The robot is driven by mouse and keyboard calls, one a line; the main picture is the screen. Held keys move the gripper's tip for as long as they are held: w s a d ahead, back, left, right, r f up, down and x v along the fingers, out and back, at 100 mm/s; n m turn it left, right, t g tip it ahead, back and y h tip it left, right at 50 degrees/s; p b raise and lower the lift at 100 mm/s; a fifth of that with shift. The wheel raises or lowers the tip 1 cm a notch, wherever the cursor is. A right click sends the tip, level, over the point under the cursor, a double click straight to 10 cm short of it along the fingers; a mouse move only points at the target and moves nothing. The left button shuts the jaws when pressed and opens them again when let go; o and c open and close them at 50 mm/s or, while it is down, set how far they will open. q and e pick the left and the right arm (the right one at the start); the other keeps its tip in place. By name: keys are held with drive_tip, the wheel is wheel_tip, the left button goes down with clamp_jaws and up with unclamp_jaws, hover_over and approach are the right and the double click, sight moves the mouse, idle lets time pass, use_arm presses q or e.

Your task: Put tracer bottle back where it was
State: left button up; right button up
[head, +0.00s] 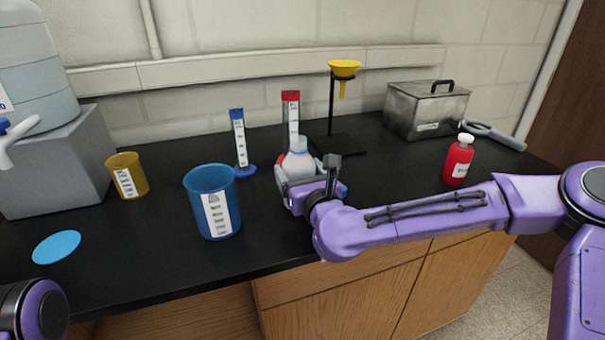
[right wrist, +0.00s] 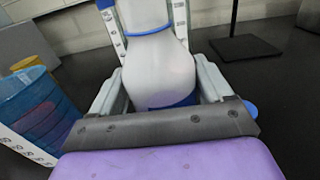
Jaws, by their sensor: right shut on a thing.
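My right gripper (head: 298,180) is shut on a white, round-bodied bottle (head: 299,163) with a blue band at its neck. In the right wrist view the bottle (right wrist: 158,68) stands between the two grey jaws, with blue at its lower part; I cannot tell whether it touches the bench. A red bottle (head: 458,162) with a white cap and label stands at the right of the bench; its label is too small to read. I cannot read which bottle is the tracer bottle. My left gripper is out of view.
A red-topped cylinder (head: 291,110) is close behind the held bottle. A blue-topped cylinder (head: 239,140), blue beaker (head: 200,225) and yellow beaker (head: 140,165) stand left. A flat blue disc (head: 57,247) lies front left. A funnel stand (head: 331,105) and metal box (head: 400,110) are behind.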

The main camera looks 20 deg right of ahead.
drive_tip(key=shift+f, duration=0.4)
